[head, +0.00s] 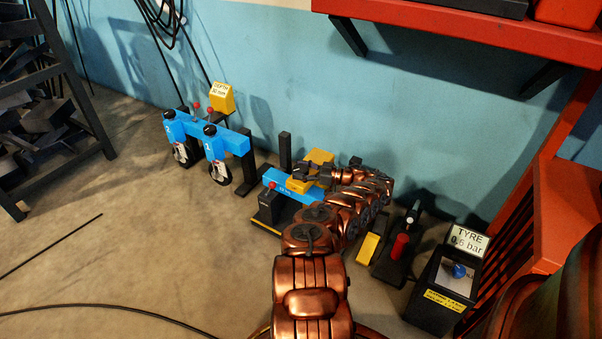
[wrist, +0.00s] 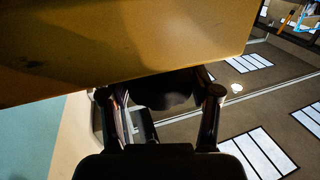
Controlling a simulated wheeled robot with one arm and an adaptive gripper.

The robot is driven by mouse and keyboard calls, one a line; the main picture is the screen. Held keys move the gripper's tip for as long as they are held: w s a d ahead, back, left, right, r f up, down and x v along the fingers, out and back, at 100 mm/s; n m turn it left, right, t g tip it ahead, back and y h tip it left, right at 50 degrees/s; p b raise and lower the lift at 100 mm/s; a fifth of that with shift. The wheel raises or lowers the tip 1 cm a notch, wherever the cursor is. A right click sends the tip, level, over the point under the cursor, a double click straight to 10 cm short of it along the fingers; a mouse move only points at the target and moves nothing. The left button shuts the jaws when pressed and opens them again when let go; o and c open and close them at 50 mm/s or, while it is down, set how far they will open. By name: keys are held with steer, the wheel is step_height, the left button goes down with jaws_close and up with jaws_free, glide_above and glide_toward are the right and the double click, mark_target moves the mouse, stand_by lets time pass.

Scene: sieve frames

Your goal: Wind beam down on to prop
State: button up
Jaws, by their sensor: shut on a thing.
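A short blue beam (head: 282,182) lies low near the wall in the head view, beside a black block with a red knob (head: 272,184). My gripper (head: 312,173) is over the beam's right part, next to yellow parts (head: 319,156). In the wrist view my gripper (wrist: 162,100) has its fingers on either side of a dark rounded piece (wrist: 165,90) and is shut on it. A large yellow block (wrist: 130,40) fills the top of that view and hides what lies behind. I cannot tell which part is the prop, or whether the beam touches it.
A longer blue beam (head: 232,140) with two wheels and a yellow depth sign (head: 222,97) stands to the left. A black tyre gauge box (head: 441,290) and a red-handled device (head: 399,248) stand to the right. An orange bench (head: 568,225) bounds the right. Floor at left is mostly clear.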

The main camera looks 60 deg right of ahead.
steer(key=shift+w+r, duration=0.1)
steer(key=shift+w, duration=0.05)
steer(key=o, duration=1.2)
steer(key=shift+c, duration=0.2)
steer(key=v, duration=0.7)
steer(key=shift+s, duration=0.35)
